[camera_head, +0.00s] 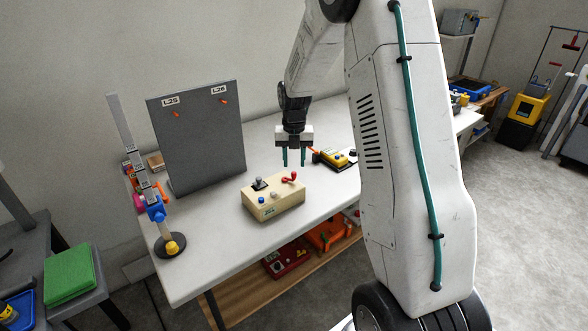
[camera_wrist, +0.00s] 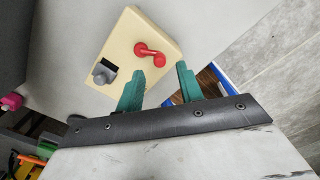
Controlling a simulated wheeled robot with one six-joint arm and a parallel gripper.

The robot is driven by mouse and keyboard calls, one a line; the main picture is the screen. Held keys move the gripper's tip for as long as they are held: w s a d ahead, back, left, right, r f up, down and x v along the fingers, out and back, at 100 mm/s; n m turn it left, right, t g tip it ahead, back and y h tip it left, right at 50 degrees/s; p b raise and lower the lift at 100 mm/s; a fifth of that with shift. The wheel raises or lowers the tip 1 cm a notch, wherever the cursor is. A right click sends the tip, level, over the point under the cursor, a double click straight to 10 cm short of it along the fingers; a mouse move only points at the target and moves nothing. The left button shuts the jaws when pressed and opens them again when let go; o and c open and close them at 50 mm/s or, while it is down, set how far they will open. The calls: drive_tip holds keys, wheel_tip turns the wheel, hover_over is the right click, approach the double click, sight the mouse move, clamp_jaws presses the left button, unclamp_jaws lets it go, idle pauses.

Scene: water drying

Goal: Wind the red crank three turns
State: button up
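The red crank (camera_head: 289,177) sits on top of a beige box (camera_head: 274,204) on the white table. In the wrist view the red crank (camera_wrist: 150,53) is a short arm with a round knob, near the middle of the box top (camera_wrist: 128,32). A grey lever or switch (camera_head: 259,184) stands beside it on the box. My gripper (camera_head: 294,158) points down above the crank, apart from it. Its two green fingers are spread with nothing between them, and the wrist view also shows this gap (camera_wrist: 160,92).
A dark upright panel (camera_head: 200,135) with red pegs stands behind the box. A grey post (camera_head: 143,165) on a dark base stands at the left. A yellow device (camera_head: 334,158) lies right of the box. The table's front right area (camera_head: 320,205) is clear.

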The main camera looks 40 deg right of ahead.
sight(294, 172)
drive_tip(key=shift+f, duration=1.95)
clamp_jaws()
drive_tip(key=shift+a+m, duration=0.1)
drive_tip(key=shift+m, duration=0.2)
